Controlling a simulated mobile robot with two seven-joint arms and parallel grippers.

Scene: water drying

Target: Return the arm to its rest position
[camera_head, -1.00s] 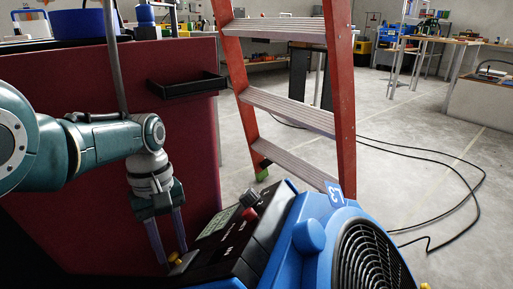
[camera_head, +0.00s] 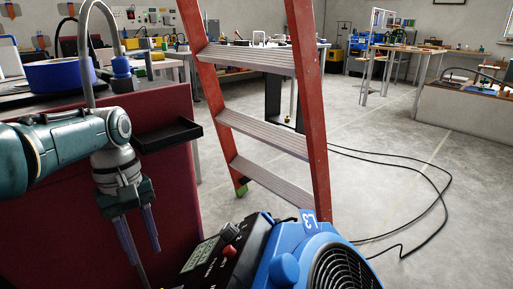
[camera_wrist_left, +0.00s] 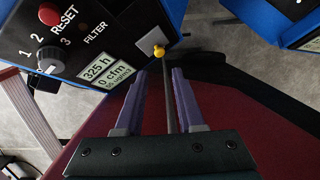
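My left gripper (camera_head: 147,257) hangs fingers-down at the left of the head view, in front of a dark red panel (camera_head: 172,215). Its two purple-padded fingers are apart. In the left wrist view the gripper (camera_wrist_left: 159,72) is open, and a thin dark rod (camera_wrist_left: 169,100) shows between the fingers, apparently not gripped. The blue machine (camera_head: 287,268) is at the bottom of the head view, right of the gripper and apart from it. Its black control panel (camera_head: 215,272) carries a display and a red knob (camera_head: 229,251). The right gripper is not in view.
A red stepladder (camera_head: 311,125) stands behind the machine. A small black tray (camera_head: 168,136) sticks out from the red panel near my left arm. Black cables (camera_head: 440,195) lie on the floor at right. Open floor lies beyond, with workbenches (camera_head: 465,105) at the back.

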